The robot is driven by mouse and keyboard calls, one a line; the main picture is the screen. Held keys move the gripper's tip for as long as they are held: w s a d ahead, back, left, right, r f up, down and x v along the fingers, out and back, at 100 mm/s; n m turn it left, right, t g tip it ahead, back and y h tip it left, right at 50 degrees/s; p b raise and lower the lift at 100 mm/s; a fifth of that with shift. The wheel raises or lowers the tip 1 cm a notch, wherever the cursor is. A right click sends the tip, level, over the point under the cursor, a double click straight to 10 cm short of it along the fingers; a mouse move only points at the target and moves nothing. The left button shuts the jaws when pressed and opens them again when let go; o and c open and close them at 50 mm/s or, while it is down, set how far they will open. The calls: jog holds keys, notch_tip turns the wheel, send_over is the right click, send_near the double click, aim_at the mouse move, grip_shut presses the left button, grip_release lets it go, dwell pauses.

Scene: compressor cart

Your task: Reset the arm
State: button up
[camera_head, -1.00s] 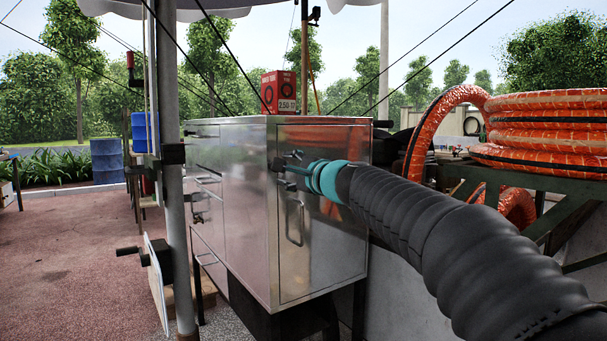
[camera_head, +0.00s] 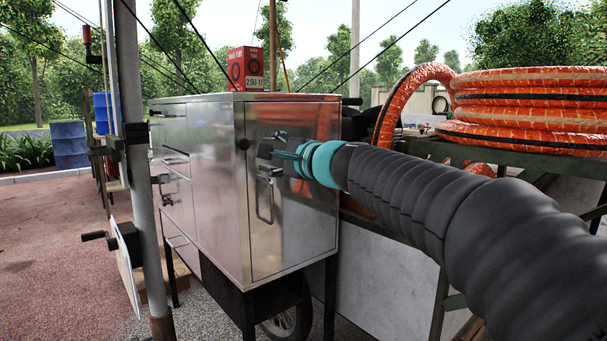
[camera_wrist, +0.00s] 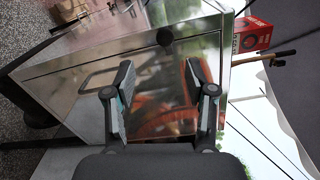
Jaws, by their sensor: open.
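My gripper (camera_head: 268,151) is in front of the upper part of the metal cabinet's end door, at the end of my dark, ribbed arm with its teal ring. In the wrist view my gripper (camera_wrist: 160,75) has its two fingers spread apart with nothing between them. The shiny cabinet (camera_head: 207,200) of the compressor cart stands beyond it, and its metal face (camera_wrist: 85,80) shows in the wrist view. The end door looks closed, with a bar handle (camera_head: 264,204). I cannot tell whether the fingertips touch the door.
A red box (camera_head: 247,68) sits on the cabinet top. Coiled orange hose (camera_head: 530,100) lies on a green frame (camera_head: 500,151) at the right. A grey pole (camera_head: 138,180) with a crank stands close at the left. Open paving (camera_head: 50,250) lies further left.

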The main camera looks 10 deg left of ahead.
jog(key=s+d+f+n+g+h, duration=0.25)
jog(key=s+f+n, duration=0.2)
jog(key=f, duration=0.55)
jog(key=s+d+f+n+g+h, duration=0.25)
jog(key=s+f, duration=0.25)
jog(key=f, duration=0.4)
jog(key=s+d+f+n+h, duration=0.1)
jog(key=s+d+f+h, duration=0.3)
jog(key=s+d+f, duration=0.3)
jog(key=s+d+f+n+h, duration=0.2)
jog(key=s+d+f+h, duration=0.2)
jog(key=s+d, duration=1.2)
jog(key=shift+d+f+g+h, duration=0.35)
jog(key=shift+d+f, duration=1.3)
jog(key=shift+d, duration=1.45)
